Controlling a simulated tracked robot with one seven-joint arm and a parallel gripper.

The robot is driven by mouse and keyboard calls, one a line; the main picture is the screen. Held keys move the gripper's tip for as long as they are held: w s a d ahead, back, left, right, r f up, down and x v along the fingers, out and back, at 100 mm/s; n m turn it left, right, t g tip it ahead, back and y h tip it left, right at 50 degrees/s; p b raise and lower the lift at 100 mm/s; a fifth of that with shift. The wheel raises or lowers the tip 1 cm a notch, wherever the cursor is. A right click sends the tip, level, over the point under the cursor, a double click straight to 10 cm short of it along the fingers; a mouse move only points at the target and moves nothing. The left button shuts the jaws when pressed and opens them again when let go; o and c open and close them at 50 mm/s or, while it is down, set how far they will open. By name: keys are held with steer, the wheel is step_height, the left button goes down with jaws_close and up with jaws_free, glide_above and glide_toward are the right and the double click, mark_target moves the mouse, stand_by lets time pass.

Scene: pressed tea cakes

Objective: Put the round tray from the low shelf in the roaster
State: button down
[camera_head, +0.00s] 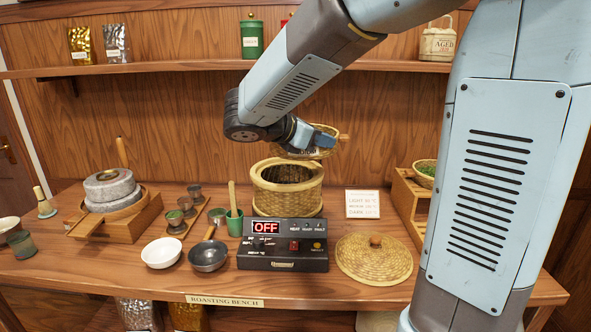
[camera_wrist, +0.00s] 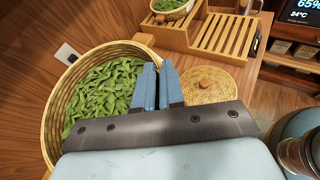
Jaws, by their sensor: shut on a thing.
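My gripper (camera_head: 322,139) is shut on the rim of a round woven tray (camera_head: 304,155). In the wrist view the tray (camera_wrist: 52,110) is full of green leaves, and my fingers (camera_wrist: 158,80) pinch its right side. The head view shows the tray in the air above the roaster, a little towards its right side. The roaster (camera_head: 287,204) is a woven drum with an open top, standing behind a control box (camera_head: 283,257) that reads OFF. The wooden low shelf (camera_head: 409,197) stands at the right; another leaf-filled round tray (camera_head: 426,174) is on its top.
The woven lid (camera_head: 374,259) lies flat on the bench, right of the control box. A sign card (camera_head: 362,204) stands behind it. A green cup with a wooden tool (camera_head: 234,222), a dark pan (camera_head: 208,256) and a white bowl (camera_head: 161,252) sit left of the roaster.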

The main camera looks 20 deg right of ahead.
steer(key=w+f, duration=0.1)
steer(key=w, duration=0.1)
steer(key=w+f, duration=0.1)
steer(key=w, duration=0.1)
steer(key=w+a+f, duration=0.1)
steer(key=w, duration=0.2)
steer(key=shift+f, duration=0.3)
steer(key=w+f, duration=0.3)
steer(key=f, duration=0.1)
steer(key=shift+w+a, duration=0.25)
steer(key=shift+a, duration=0.05)
steer(key=shift+w+f, duration=0.35)
steer(key=shift+f, duration=0.2)
step_height(320, 180, down, 3)
steer(key=shift+w+a+f, duration=0.1)
steer(key=c, duration=1.2)
jaws_free()
steer(key=shift+c, duration=0.2)
